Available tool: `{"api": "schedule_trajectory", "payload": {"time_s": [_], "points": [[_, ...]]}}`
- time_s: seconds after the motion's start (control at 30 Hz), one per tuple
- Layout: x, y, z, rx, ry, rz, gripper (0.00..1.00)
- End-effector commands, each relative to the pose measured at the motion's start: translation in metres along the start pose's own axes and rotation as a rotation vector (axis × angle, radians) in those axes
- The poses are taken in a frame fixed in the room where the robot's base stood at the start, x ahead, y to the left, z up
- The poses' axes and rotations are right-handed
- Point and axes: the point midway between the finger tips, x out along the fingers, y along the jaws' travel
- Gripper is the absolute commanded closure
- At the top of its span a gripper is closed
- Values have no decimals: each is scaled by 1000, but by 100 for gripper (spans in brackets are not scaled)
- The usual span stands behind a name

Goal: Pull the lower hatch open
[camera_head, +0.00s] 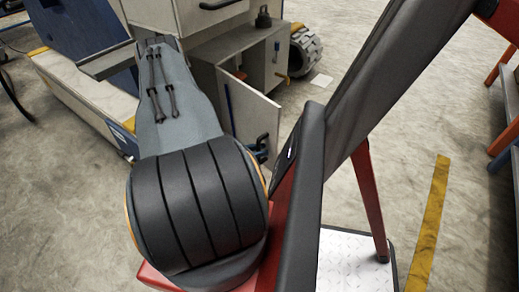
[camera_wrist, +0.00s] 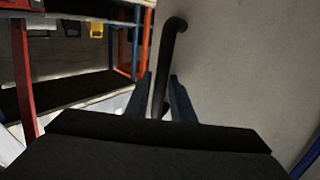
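The lower hatch (camera_head: 248,112) is a pale door low on the grey machine cabinet. It stands swung outward, and the cabinet's inside shows behind it. A small dark shape with blue on it shows at the hatch's lower part; I cannot tell its details. In the wrist view a black bent bar handle (camera_wrist: 171,35) runs down between the two dark blue fingers of my gripper (camera_wrist: 160,78). One finger is on each side of the bar, close to it. I cannot tell whether they touch it. My arm hides part of the head view.
The open compartment (camera_head: 256,62) lies behind the hatch, with a black weight-shaped object (camera_head: 263,17) on top. Orange and blue racks (camera_head: 503,135) are at the far right. Concrete floor with a yellow stripe (camera_head: 428,222) is clear between.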

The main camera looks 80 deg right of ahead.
Motion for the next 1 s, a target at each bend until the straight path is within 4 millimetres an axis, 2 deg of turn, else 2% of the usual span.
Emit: {"api": "schedule_trajectory", "payload": {"time_s": [0.17,0.6,1.0], "points": [[-8,0,0,-1,1,-3,78],[-70,1,0,0,0,-3,78],[-76,1,0,0,0,0,78]]}}
